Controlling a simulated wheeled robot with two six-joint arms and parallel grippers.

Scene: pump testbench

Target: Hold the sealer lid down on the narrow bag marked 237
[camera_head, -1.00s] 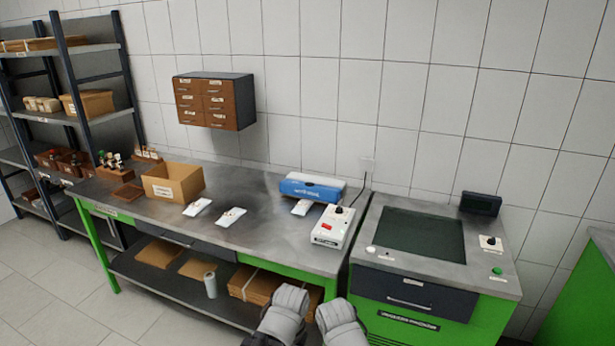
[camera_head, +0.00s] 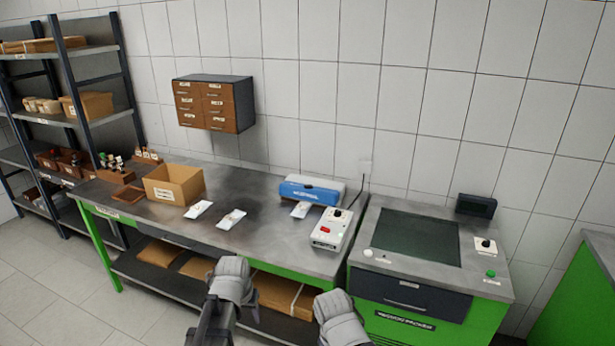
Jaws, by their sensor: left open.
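The blue sealer (camera_head: 312,190) stands at the back right of the steel bench, its lid seen from above. A white bag (camera_head: 301,210) sticks out from its front; its marking is too small to read. Two more white bags, one at the left (camera_head: 198,209) and one to its right (camera_head: 231,218), lie flat on the bench, also unreadable. My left gripper (camera_head: 231,268) is low in front of the bench, open and well short of the sealer. My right gripper (camera_head: 330,300) is lower right of it, apart from everything; its fingers cannot be made out.
A white control box (camera_head: 333,228) with a red switch stands right of the sealer. An open cardboard box (camera_head: 174,184) is on the bench's left part. A green machine (camera_head: 418,252) with a dark panel adjoins the bench at right. The bench's front middle is clear.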

